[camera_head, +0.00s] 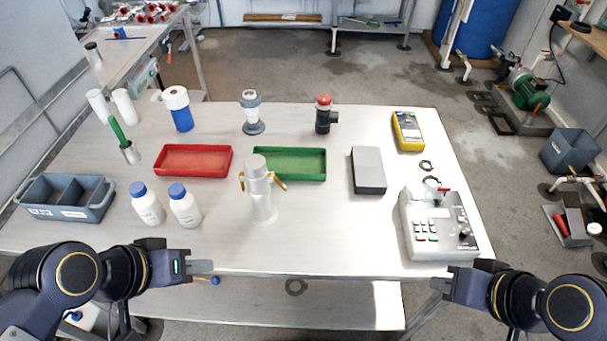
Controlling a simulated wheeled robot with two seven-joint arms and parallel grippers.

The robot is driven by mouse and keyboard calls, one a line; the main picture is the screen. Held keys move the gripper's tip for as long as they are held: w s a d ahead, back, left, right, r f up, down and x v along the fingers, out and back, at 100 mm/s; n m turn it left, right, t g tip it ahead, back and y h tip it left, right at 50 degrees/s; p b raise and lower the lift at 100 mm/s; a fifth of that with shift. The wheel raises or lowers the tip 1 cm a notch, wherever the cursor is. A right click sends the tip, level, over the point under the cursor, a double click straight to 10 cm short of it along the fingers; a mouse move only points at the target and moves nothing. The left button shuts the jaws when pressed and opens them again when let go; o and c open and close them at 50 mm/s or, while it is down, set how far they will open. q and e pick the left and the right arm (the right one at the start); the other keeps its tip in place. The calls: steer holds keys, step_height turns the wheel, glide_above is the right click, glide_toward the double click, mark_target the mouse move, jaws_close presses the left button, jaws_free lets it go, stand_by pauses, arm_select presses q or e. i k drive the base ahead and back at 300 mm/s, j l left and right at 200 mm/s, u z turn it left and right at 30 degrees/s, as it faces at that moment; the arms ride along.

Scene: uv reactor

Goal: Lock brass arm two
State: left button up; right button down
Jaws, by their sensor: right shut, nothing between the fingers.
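A white upright cylinder (261,200) with a domed cap stands at the middle front of the table. It has two brass arms: the left brass arm (242,179) hangs down along its left side, and the right brass arm (279,181) angles out and down on its right. I cannot tell which is number two or whether either is locked. My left gripper (210,273) is at the table's front edge, left of the cylinder and apart from it; its finger gap is unclear. My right gripper (437,285) is shut and empty at the front edge, below the grey control box.
A green tray (290,178) lies just behind the cylinder, a red tray (193,175) behind left. Two white bottles (185,207) with blue caps stand to its left. A grey block (368,186) and a control box (437,250) are right. The table right of the cylinder's front is clear.

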mark_target(282, 185)
steer(key=l+u, duration=0.2)
steer(key=l, duration=1.95)
steer(key=u, duration=0.45)
steer(key=l+u, duration=0.1)
steer(key=u, duration=0.75)
steer(key=k+l+u, duration=0.1)
steer(key=u, duration=0.3)
